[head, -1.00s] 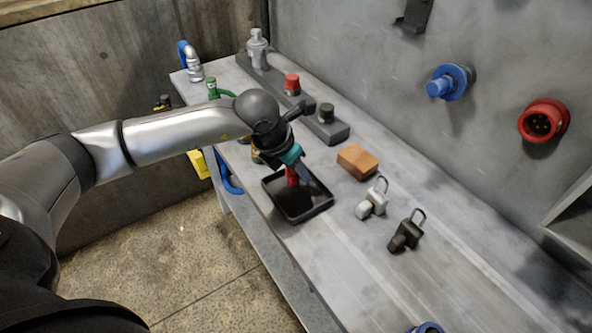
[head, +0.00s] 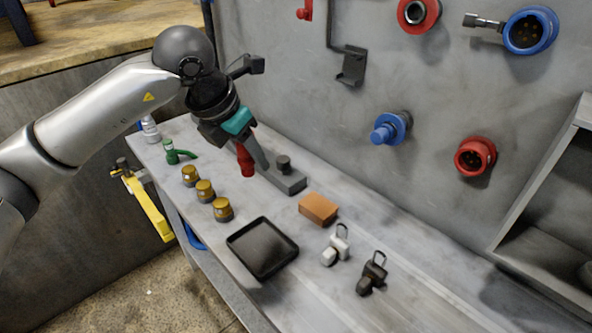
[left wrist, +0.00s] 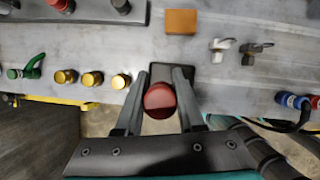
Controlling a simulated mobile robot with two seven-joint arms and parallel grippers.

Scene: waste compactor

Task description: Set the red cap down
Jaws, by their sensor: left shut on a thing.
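The red cap (head: 245,160) is in my left gripper (head: 242,140), whose jaws are shut on it. The gripper holds it in the air above the bench, beyond the black tray in the head view. In the left wrist view the red cap (left wrist: 160,100) shows its round end between the two fingers. The shallow black tray (head: 262,248) lies empty on the bench near its front edge. It is partly hidden behind the fingers and cap in the left wrist view (left wrist: 180,75).
A dark grey holder (head: 285,181) with a black knob is behind the cap. An orange block (head: 318,208), a white padlock (head: 336,247) and a black padlock (head: 372,274) lie right of the tray. Several brass caps (head: 205,190) line the left edge.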

